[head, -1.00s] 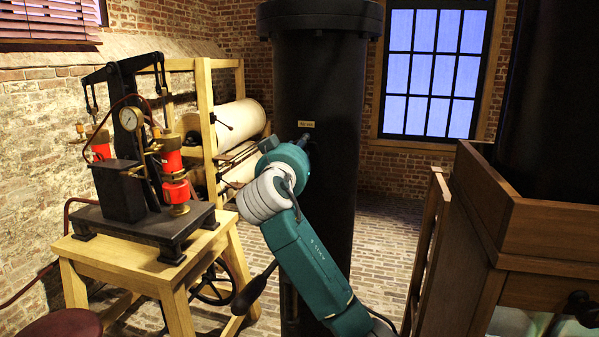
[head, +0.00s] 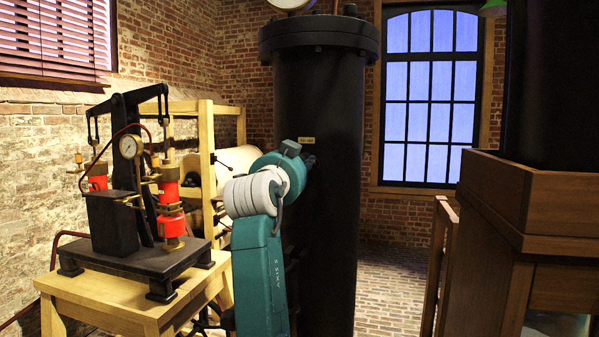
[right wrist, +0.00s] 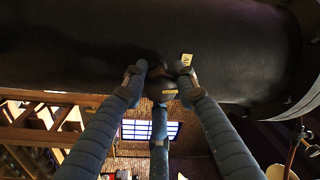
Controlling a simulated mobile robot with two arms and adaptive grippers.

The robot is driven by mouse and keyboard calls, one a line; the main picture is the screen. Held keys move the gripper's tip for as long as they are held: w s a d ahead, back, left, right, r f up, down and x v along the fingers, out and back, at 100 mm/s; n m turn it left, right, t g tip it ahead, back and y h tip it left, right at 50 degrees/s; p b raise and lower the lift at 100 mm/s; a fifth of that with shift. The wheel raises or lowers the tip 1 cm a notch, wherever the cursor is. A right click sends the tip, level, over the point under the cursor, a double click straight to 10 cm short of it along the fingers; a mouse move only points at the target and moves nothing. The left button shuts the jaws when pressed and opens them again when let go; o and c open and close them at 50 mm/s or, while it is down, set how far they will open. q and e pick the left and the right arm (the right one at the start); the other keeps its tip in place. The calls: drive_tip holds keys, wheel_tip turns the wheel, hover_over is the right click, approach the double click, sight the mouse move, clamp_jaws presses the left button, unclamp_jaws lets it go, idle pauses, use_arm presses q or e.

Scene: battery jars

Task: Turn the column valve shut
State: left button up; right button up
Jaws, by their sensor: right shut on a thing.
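The tall black column (head: 325,230) stands in the middle of the head view, with a small brass label (head: 306,140) on its side. My right gripper (head: 308,161) is at the column just below this label, seen from behind the wrist. In the right wrist view my right gripper (right wrist: 161,82) has its fingers closed around a small dark part, taken as the valve (right wrist: 160,90), against the black column (right wrist: 80,45). The fingers hide most of the valve, so I cannot tell how far it is turned. My left gripper is not in view.
A wooden table (head: 130,300) at the left bears a black pump with red cylinders (head: 170,205) and a gauge. A wooden frame with a pale roll (head: 238,158) is behind it. A wooden cabinet (head: 545,215) stands close at the right. Brick floor (head: 390,270) shows between.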

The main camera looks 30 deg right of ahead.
drive_tip(key=shift+m+b, duration=0.4)
drive_tip(key=shift+m, duration=0.6)
drive_tip(key=o, duration=1.1)
drive_tip(key=shift+o, duration=0.2)
drive_tip(key=v, duration=0.7)
drive_tip(key=shift+s+a, duration=0.15)
drive_tip(key=shift+a, duration=0.05)
drive_tip(key=shift+f, duration=0.1)
